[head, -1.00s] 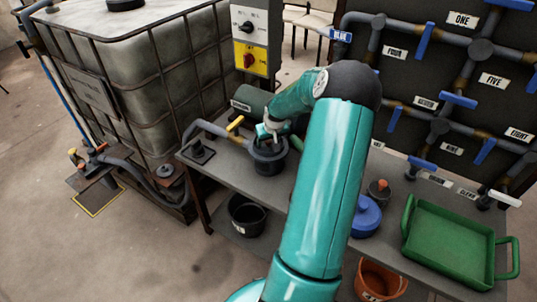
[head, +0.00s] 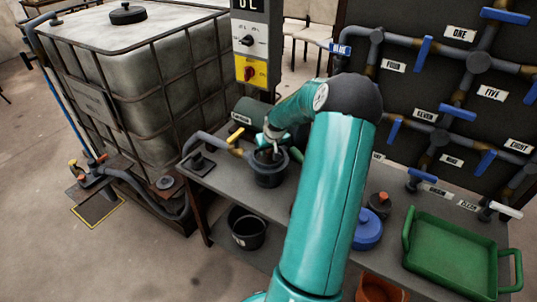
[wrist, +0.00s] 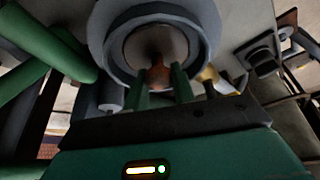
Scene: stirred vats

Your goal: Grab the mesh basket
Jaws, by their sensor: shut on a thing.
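A dark round pot (head: 269,175) stands on the bench below my gripper (head: 268,152). In the wrist view its grey rim (wrist: 105,45) rings a paler round inner part, which looks like the mesh basket (wrist: 135,45); the mesh itself is too blurred to make out. My gripper's green fingers (wrist: 161,82) reach over the near rim and are shut on a small orange-brown piece that appears to belong to the basket. The basket looks seated inside the pot. In the head view my wrist hides most of the pot's opening.
A yellow-handled valve (head: 235,145) and grey pipe stand left of the pot. A black bucket (head: 247,226) stands below. A pipe board (head: 440,75) rises behind.

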